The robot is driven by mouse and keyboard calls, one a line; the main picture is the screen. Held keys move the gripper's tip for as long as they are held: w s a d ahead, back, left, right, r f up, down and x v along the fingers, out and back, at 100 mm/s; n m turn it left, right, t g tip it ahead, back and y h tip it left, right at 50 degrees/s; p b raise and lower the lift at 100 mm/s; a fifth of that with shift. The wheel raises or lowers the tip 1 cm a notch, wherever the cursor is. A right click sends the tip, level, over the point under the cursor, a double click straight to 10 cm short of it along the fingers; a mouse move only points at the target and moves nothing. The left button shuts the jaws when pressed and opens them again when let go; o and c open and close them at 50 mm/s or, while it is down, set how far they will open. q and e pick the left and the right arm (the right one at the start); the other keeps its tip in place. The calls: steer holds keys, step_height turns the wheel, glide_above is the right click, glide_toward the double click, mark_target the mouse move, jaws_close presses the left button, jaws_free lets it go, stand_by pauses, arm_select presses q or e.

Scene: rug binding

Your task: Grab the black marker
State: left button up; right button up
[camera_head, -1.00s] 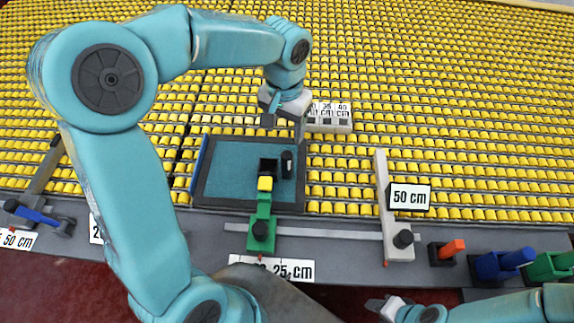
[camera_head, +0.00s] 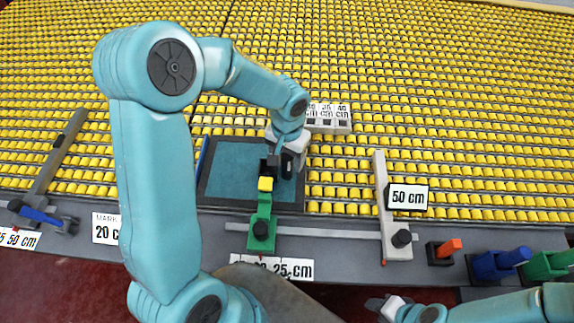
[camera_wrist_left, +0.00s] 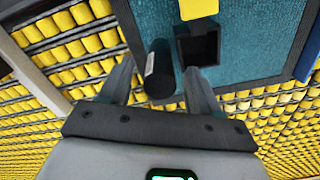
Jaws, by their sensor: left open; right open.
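The black marker (camera_head: 288,168) stands on the teal mat (camera_head: 230,170), partly covered by my left gripper in the head view. In the left wrist view the black marker (camera_wrist_left: 158,72) is a dark cylinder with a pale label strip. My left gripper (camera_head: 281,160) is open at the marker; its fingers (camera_wrist_left: 160,82) show on either side of the marker in the wrist view. Contact cannot be told. My right gripper (camera_head: 383,306) is open and empty at the bottom, well away from the marker.
A hollow black holder (camera_wrist_left: 198,48) stands close beside the marker. A green slider (camera_head: 262,225) with a yellow top (camera_head: 265,184) is in front. A grey labelled block (camera_head: 328,117) stands behind. A 50 cm stop (camera_head: 393,205) is to the right.

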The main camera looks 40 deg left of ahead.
arm_select(q)
steer(key=c, duration=1.1)
steer(key=shift+r, duration=0.1)
